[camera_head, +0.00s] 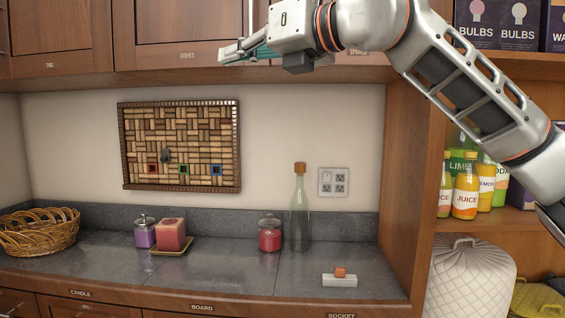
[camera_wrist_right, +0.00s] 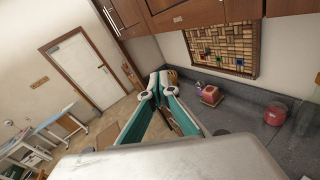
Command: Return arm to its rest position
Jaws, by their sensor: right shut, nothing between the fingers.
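My right arm (camera_head: 465,88) reaches in from the right side of the head view, raised high above the counter. My right gripper (camera_head: 228,56) points left in front of the lower edge of the upper cabinets (camera_head: 165,57), well above the counter. In the right wrist view, the teal-lined fingers of the right gripper (camera_wrist_right: 157,84) meet at their tips, with nothing held. My left gripper is not in view.
The counter (camera_head: 225,268) holds a glass bottle (camera_head: 299,214), a red jar (camera_head: 270,235), a candle (camera_head: 171,235), a purple jar (camera_head: 145,233) and a basket (camera_head: 38,232). Juice bottles (camera_head: 466,192) stand on the right shelf. A cork board (camera_head: 180,145) hangs behind.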

